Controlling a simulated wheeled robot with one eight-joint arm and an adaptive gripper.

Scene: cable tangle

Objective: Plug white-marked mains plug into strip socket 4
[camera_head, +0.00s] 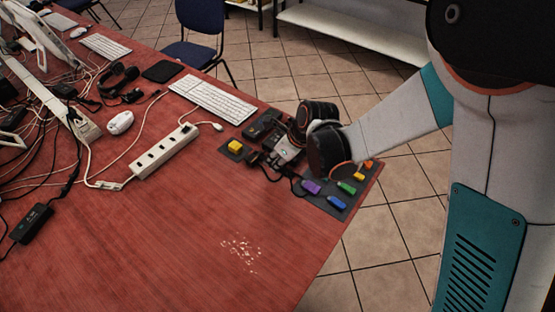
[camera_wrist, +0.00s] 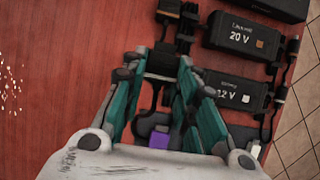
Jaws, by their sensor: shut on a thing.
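My gripper (camera_head: 268,158) is over the dark mat at the table's right side. In the wrist view its teal fingers (camera_wrist: 162,60) are shut on a black plug-like piece (camera_wrist: 160,68), with a black cable running down from it between the fingers. I cannot make out a white mark on it. The white power strip (camera_head: 165,152) lies on the red table to the left of my gripper, apart from it. Socket numbers are too small to read.
Black adapters marked 20 V (camera_wrist: 240,40) and 12 V (camera_wrist: 235,92) lie right of my fingers. Coloured blocks, such as yellow (camera_head: 235,146) and purple (camera_head: 311,187), sit on the mat. A keyboard (camera_head: 212,100) lies behind the strip. The front table is clear except for crumbs (camera_head: 241,250).

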